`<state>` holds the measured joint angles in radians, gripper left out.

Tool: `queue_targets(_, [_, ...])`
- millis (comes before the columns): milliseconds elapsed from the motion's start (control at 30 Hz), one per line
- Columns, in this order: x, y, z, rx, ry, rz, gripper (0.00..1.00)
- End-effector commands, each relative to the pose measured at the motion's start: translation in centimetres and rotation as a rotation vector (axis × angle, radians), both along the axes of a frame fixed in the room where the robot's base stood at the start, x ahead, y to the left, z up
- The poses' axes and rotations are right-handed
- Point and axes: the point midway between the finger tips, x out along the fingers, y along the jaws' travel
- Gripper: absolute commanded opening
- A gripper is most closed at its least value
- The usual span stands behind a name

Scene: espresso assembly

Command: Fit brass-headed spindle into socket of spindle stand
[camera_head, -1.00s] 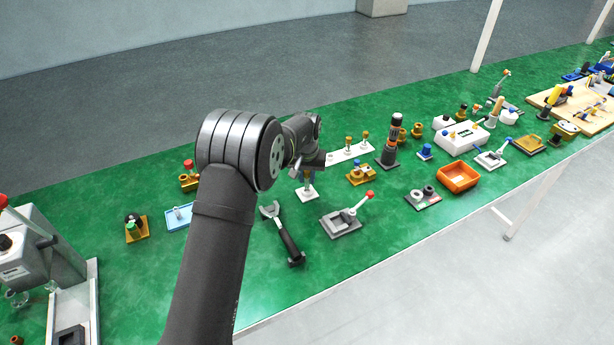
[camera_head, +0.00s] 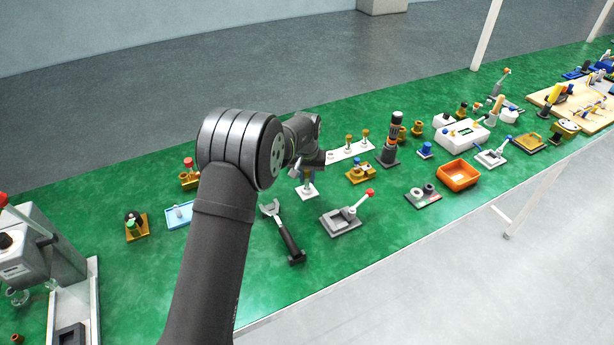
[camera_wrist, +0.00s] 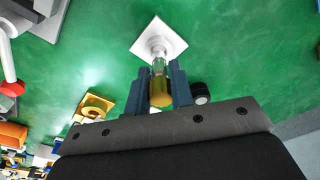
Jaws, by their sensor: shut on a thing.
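The brass-headed spindle (camera_wrist: 160,94) is between the two blue-grey fingers of my gripper (camera_wrist: 160,86) in the wrist view, and they are shut on it. Its brass head faces the camera. The spindle stand (camera_wrist: 172,46) has a white square base and a pale upright post; it lies straight beyond the spindle. The stand also shows in the head view (camera_head: 308,192), just below my gripper. The spindle's lower end lines up with the post in the wrist view. I cannot tell whether it is inside the socket or only above it.
A white strip (camera_head: 342,156) with two more brass-headed pieces lies behind the stand. A dark wrench-like tool (camera_head: 287,238) and a grey fixture with a red-tipped lever (camera_head: 343,221) lie in front. A brass block (camera_head: 360,174) is to the right. Green table shows between them.

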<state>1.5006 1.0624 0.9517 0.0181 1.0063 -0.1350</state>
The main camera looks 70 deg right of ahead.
Motion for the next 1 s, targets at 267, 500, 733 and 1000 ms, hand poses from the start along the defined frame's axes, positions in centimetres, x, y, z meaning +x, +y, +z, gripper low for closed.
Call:
queue_targets(267, [0.0,0.0,0.0,0.0,0.0,0.0,0.0])
queue_targets(500, [0.0,0.0,-0.4,0.0,0.0,0.0,0.0])
queue_targets(733, [0.0,0.0,-0.9,0.0,0.0,0.0,0.0])
queue_targets(1000, [0.0,0.0,-1.4,0.0,0.0,0.0,0.0])
